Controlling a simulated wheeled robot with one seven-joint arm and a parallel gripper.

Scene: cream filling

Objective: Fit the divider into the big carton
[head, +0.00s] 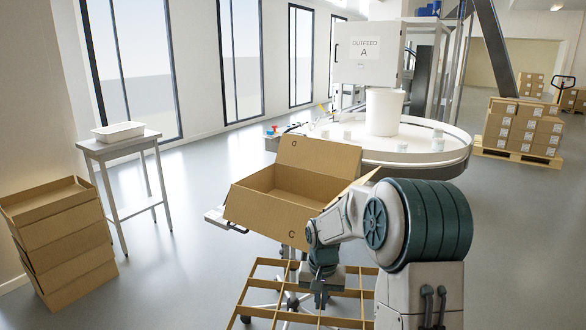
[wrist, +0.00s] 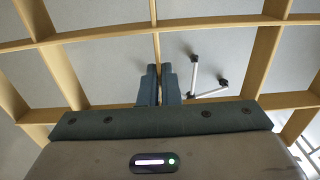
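The big carton (head: 262,205) is open, with flaps raised, and stands on a wheeled cart in the middle of the head view. Its inside looks empty. The divider, a tan grid of thin strips (head: 300,317), is in front of and below the carton, apart from it. My gripper (head: 320,292) points down over the divider. In the wrist view the two dark fingers (wrist: 159,82) are closed around one strip of the divider (wrist: 80,38), which spreads out roughly level above the floor.
Stacked open cartons (head: 62,238) and a small table with a white tray (head: 118,131) stand at left. A round white table (head: 415,150) with a bucket is behind the carton. A loaded pallet (head: 522,128) is at right.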

